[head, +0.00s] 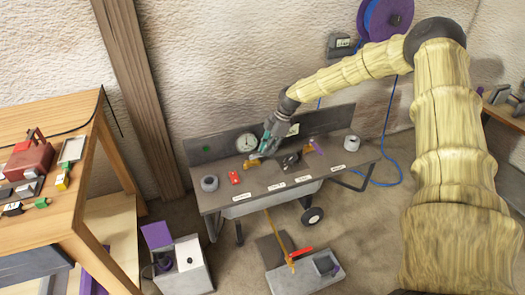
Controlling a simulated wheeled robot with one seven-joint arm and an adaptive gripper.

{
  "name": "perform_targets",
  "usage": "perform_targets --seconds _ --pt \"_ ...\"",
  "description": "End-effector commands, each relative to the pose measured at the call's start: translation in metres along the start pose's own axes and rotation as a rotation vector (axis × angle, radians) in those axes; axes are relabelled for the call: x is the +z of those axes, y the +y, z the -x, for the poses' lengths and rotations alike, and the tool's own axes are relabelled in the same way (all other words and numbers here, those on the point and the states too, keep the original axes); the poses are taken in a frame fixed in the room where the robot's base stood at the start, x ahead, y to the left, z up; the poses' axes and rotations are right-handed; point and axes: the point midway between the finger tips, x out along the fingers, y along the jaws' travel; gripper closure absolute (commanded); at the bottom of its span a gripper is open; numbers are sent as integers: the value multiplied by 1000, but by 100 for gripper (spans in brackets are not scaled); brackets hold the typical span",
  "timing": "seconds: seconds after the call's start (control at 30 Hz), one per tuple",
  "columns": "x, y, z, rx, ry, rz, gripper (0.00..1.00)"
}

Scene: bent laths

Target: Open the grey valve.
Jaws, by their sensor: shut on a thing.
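My gripper (257,155) reaches down from the upper right to the grey bench panel, between a red valve-like part and a dark one.
The bench (215,199) carries a round gauge (246,142) behind the gripper, round grey parts at left (209,183) and right (352,142), and white labels along its front. A wooden table (60,215) stands left. Grey boxes stand on the floor in front.

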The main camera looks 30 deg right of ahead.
Motion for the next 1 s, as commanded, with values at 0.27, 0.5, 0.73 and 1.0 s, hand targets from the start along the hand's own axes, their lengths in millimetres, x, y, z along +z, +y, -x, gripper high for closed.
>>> perform_targets --seconds 0.27,0.5,0.73,1.0 --pt "3 0 1 -6 0 16 100" --pt "3 0 1 -6 0 17 100" --pt "3 0 1 -6 0 16 62" --pt "3 0 3 -6 0 15 62"
